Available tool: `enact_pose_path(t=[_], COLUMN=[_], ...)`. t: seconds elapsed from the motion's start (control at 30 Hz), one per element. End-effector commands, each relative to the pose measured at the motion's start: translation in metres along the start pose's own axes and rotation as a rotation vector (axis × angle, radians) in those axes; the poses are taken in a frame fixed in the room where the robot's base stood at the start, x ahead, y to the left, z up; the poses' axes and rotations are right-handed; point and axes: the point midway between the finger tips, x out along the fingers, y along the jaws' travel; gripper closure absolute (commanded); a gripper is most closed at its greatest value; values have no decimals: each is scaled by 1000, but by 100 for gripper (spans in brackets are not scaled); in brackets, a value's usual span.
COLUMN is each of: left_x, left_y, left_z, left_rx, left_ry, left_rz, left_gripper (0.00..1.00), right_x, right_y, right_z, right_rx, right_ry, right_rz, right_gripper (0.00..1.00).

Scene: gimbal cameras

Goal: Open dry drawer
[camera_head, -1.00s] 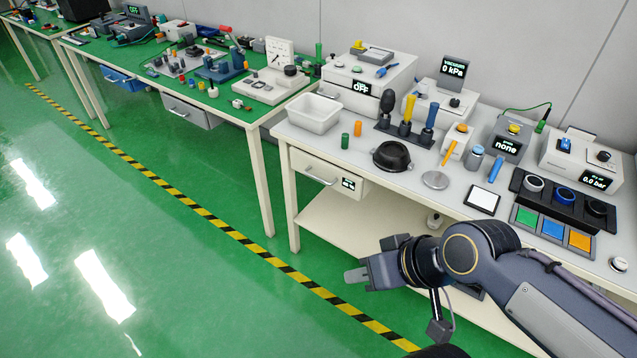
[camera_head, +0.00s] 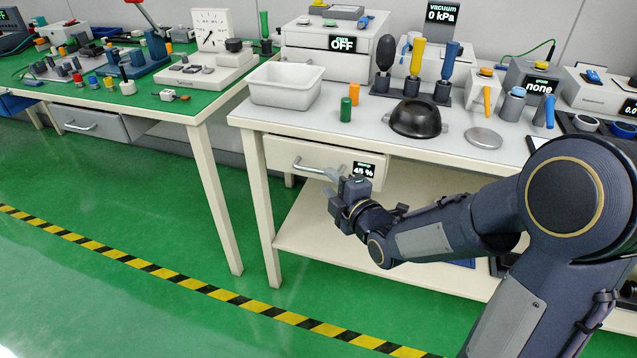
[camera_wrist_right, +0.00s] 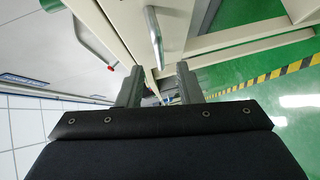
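The dry drawer (camera_head: 300,154) is a cream drawer under the left end of the white-topped bench. It looks shut. Its front has a silver bar handle (camera_head: 316,169) and a small black display (camera_head: 363,170) reading 45 %. My right gripper (camera_head: 335,177) is close in front of the drawer, by the right end of the handle. In the wrist view my right gripper (camera_wrist_right: 158,78) has its two fingers apart with nothing between them. The handle (camera_wrist_right: 153,38) shows just beyond the fingertips, apparently not held. My left gripper is not in view.
A white bin (camera_head: 286,84), green and orange cylinders (camera_head: 346,108) and a black bowl (camera_head: 415,118) stand on the bench above. A lower shelf (camera_head: 330,235) lies below the drawer. A green-topped table (camera_head: 190,104) stands to the left. The floor in front is clear.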

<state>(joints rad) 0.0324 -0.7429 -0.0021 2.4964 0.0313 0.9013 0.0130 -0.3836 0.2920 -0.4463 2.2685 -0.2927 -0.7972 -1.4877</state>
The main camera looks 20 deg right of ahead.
Motion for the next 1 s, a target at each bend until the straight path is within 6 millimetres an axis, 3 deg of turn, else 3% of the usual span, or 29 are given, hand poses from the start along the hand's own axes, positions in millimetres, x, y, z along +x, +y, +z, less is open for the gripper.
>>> enact_pose_path(t=[0.2,0.4,0.77,1.0], left_x=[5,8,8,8], left_y=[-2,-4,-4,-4], left_z=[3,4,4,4], left_rx=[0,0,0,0], left_ry=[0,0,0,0], left_rz=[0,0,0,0], left_gripper=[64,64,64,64], right_x=[36,60,67,67], right_y=[0,0,1,1], right_z=[0,0,0,0], right_rx=[1,4,6,6], right_ry=[0,-1,-1,-1], right_rz=[-1,-1,-1,-1], right_gripper=[68,68,68,98])
